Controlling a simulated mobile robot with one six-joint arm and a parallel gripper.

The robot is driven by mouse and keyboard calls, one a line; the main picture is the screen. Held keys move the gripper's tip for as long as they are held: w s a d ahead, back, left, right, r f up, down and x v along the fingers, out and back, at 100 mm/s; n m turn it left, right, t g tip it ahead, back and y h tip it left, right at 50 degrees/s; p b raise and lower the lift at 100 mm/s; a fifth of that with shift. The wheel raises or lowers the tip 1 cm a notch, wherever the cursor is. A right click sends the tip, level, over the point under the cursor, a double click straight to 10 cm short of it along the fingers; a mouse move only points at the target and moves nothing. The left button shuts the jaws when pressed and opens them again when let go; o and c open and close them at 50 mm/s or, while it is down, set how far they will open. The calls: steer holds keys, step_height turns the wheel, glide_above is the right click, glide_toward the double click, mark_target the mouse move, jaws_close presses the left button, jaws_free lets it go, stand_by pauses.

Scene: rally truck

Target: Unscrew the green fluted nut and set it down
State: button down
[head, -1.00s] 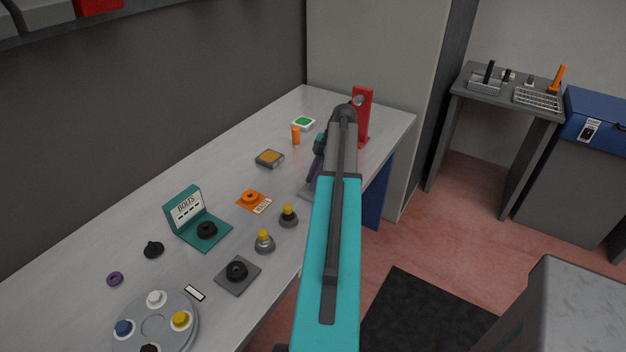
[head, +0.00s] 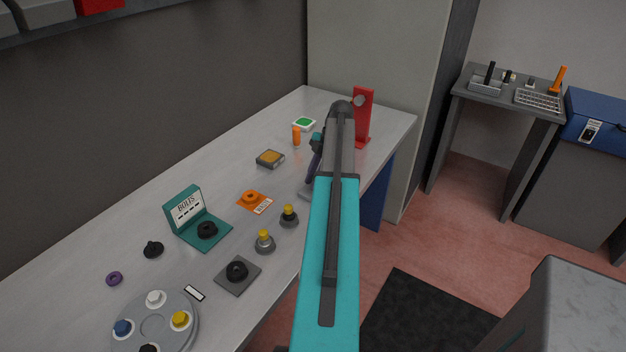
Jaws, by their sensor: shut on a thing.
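My arm crosses the head view and hides most of my gripper (head: 315,163). Only a dark, narrow part of the gripper shows at the arm's left edge, above the far part of the bench. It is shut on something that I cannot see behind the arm. I cannot make out the green fluted nut anywhere. A grey plate (head: 305,194) shows a corner beside the arm, below the gripper.
The grey bench (head: 225,148) holds a red stand (head: 363,118), an orange cylinder (head: 296,136), a teal bolts stand (head: 212,236), an orange card (head: 264,207), two yellow-topped knobs (head: 289,215) and a round tray (head: 186,339). Bare bench lies along the wall.

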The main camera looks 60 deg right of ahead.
steer(key=shift+s+d+f, duration=0.1)
steer(key=shift+s+d, duration=0.15)
steer(key=shift+d, duration=0.35)
steer(key=shift+s+n+g, duration=0.1)
steer(key=shift+n+g, duration=0.2)
steer(key=shift+n, duration=0.4)
steer(key=c, duration=1.8)
jaws_free()
steer(key=shift+o, duration=0.7)
steer(key=shift+d+f, duration=0.1)
steer(key=shift+f, duration=0.05)
steer(key=shift+a, duration=0.25)
steer(key=shift+m, duration=0.8)
steer(key=shift+m+t+b, duration=0.35)
steer(key=shift+m+t, duration=0.25)
steer(key=shift+m, duration=0.3)
